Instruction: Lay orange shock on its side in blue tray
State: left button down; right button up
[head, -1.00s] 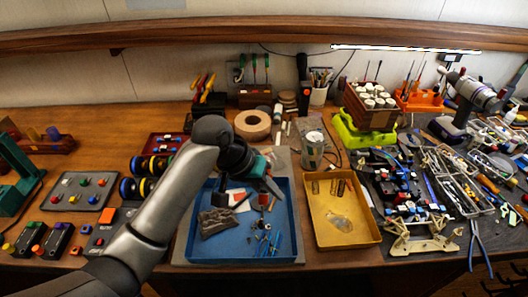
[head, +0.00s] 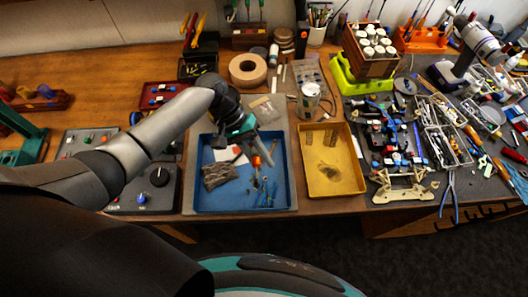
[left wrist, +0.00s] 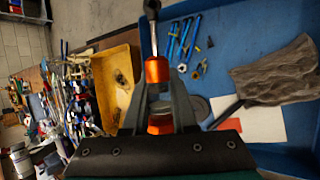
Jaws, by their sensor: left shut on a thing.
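The blue tray (head: 222,203) lies on the bench and also shows in the left wrist view (left wrist: 228,38). My left gripper (head: 255,150) is over its right part, pointing down. In the left wrist view the gripper (left wrist: 160,90) is shut on the orange shock (left wrist: 157,70), which has orange ends and a bare metal rod. The shock's orange part shows below the fingers in the head view (head: 256,162). I cannot tell whether it touches the tray floor. My right gripper is not in view.
In the tray lie a grey cloth-like piece (head: 220,174) at the left and several small blue tools (head: 265,193) near the shock. A yellow tray (head: 335,186) stands just to the right.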

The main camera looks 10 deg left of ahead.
aim_at(270, 181)
pick_arm(q)
jog(key=shift+r+p, duration=0.1)
jog(key=shift+p, duration=0.2)
jog(key=shift+f+b, duration=1.95)
jog(key=shift+f, duration=0.9)
jog(key=c, duration=0.6)
grip_release()
jog(key=shift+c, duration=0.2)
jog(key=shift+a, duration=0.1)
jog(key=v, duration=1.5)
jog(key=shift+r, duration=0.25)
jog(key=shift+s+f, duration=0.1)
